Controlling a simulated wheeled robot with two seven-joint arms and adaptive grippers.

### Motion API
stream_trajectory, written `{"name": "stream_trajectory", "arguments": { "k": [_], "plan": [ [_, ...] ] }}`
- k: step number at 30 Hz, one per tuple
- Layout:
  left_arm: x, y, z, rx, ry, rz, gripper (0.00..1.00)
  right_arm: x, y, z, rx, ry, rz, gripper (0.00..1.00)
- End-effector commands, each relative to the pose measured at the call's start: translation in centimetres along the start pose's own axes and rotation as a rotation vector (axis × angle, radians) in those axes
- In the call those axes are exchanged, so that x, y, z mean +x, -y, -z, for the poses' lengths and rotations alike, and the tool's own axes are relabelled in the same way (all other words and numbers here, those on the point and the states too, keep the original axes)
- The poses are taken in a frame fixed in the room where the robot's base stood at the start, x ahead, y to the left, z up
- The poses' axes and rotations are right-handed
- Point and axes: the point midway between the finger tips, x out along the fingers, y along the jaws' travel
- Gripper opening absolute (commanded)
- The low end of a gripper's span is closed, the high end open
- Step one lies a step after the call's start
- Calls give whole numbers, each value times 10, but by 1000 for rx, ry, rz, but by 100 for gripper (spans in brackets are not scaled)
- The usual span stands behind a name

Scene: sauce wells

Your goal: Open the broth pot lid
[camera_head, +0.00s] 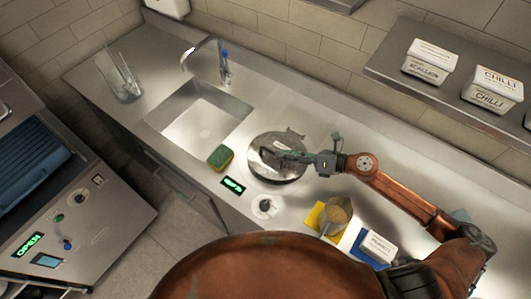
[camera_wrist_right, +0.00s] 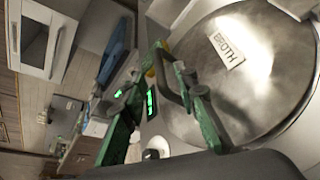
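The broth pot lid (camera_head: 282,175) is a round metal disc set in the counter, right of the sink in the head view. In the right wrist view the lid (camera_wrist_right: 265,95) carries a white BROTH label (camera_wrist_right: 229,51) and a dark looped handle (camera_wrist_right: 168,82) near its edge. My right gripper (camera_head: 275,153) is over the lid. Its green fingers (camera_wrist_right: 150,80) stand apart, with the handle showing between them, close to the right-hand finger. Contact with the handle cannot be told. The lid looks seated; the pot's inside is hidden. My left gripper is not in view.
A green display (camera_head: 233,186) and a knob (camera_head: 265,207) sit in front of the lid. A sponge (camera_head: 220,157) lies beside the sink (camera_head: 203,118). A yellow container (camera_head: 317,216) and a white box (camera_head: 377,246) stand at right. Tubs (camera_head: 492,90) stand on a shelf.

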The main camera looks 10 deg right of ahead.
Motion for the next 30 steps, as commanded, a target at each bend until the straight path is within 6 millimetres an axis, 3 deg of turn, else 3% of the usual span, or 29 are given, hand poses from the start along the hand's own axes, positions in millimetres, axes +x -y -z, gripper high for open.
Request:
{"name": "stream_trajectory", "arguments": {
  "k": [6, 12, 21, 30],
  "plan": [
    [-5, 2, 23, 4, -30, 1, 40, 36, -2, -2, -1, 0, -2, 27],
    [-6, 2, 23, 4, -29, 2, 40, 54, -1, -2, -1, -1, -2, 27],
    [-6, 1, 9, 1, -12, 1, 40, 58, 0, -1, 0, -2, -1, 27],
    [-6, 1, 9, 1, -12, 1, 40, 57, 0, -1, 0, -2, -1, 7]
  ]
}}
